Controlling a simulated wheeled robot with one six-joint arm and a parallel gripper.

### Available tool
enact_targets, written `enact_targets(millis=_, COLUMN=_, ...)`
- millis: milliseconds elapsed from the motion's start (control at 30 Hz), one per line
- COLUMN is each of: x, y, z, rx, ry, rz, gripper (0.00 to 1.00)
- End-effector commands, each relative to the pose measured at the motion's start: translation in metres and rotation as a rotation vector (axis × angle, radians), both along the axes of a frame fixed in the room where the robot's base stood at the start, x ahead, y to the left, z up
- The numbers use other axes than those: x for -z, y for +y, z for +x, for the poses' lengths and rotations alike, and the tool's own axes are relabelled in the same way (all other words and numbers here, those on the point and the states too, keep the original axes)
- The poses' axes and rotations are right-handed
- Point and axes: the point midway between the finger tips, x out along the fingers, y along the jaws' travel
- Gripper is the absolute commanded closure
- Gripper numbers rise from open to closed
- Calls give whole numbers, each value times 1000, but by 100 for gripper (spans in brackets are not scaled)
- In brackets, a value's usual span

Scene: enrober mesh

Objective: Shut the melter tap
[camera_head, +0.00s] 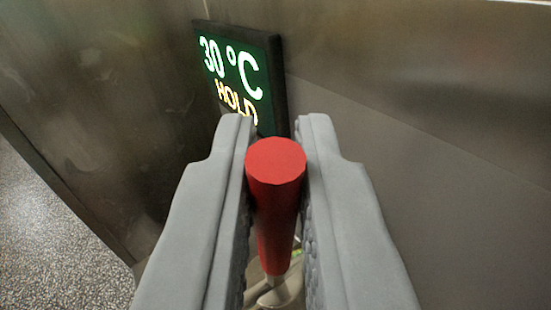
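A red handle (275,195), taken to be the melter tap's lever, stands between my gripper's two grey fingers, its round end facing the camera. It narrows downward to a metal stem (275,291), which is partly hidden between the fingers. My gripper (275,125) is closed in on the handle, with a finger against each side and no clear gap at its upper end. The tap's body and spout are not clearly visible, so I cannot tell whether the tap is open.
A dark display (243,77) reading "30 °C HOLD" is on the metal surface just beyond the fingertips. A brushed metal wall (430,150) fills the right. A metal panel (100,110) is at left, with speckled floor (45,245) at lower left.

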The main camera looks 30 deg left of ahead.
Motion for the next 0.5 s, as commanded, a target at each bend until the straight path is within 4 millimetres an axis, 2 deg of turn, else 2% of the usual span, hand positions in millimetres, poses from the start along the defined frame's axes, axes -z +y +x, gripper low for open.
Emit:
enact_targets(millis=167, x=-1, y=2, z=1, rx=-2, ry=7, rz=-14, gripper=100)
enact_targets(millis=500, x=-3, y=17, z=9, rx=-3, ry=96, rz=-168, gripper=100)
